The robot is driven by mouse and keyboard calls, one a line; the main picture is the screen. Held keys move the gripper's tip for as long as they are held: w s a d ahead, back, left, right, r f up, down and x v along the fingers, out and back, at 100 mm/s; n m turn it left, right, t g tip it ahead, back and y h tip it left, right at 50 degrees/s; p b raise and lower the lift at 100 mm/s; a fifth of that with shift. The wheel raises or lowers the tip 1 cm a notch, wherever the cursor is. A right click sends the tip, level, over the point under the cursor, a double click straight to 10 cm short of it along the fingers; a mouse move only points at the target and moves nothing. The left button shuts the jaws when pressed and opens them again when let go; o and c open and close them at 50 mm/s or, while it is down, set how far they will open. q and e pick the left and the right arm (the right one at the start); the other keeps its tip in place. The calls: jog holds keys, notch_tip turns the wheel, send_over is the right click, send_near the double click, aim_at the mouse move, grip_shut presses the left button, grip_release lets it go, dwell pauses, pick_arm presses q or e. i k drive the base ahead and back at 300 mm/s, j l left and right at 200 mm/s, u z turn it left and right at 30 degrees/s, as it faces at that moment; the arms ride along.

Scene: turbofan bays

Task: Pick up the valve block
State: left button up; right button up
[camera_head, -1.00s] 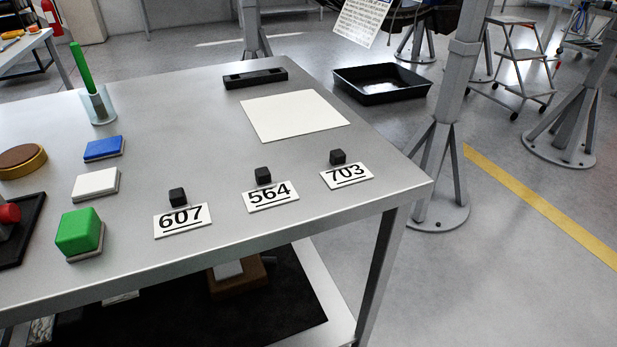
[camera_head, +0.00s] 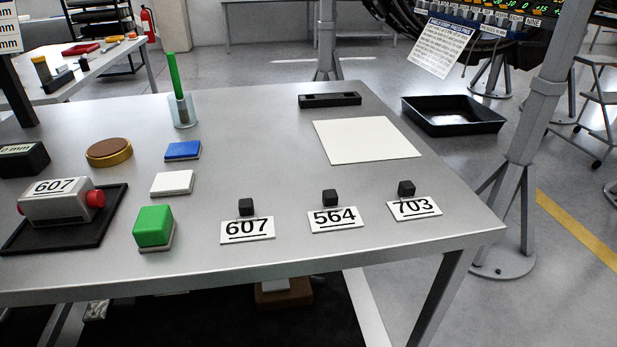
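The likely valve block is a grey block (camera_head: 57,205) with a red knob at each end and a "607" label on top. It sits in a black tray (camera_head: 96,232) at the left of the metal table (camera_head: 260,150). Neither of my grippers is in view.
Number cards 607 (camera_head: 247,230), 564 (camera_head: 336,219) and 703 (camera_head: 414,207) stand near the front edge, each with a small black cube. A green block (camera_head: 153,226), white block (camera_head: 172,184), blue block (camera_head: 183,151) and brown round piece (camera_head: 109,152) are near the tray. A white sheet (camera_head: 367,140) lies behind.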

aim_at(75, 201)
jog(key=k+j+u, duration=0.1)
jog(key=j+u, duration=0.2)
jog(key=u, duration=0.2)
jog(key=k+j+u, duration=0.1)
jog(key=j+u, duration=0.2)
jog(key=u, duration=0.15)
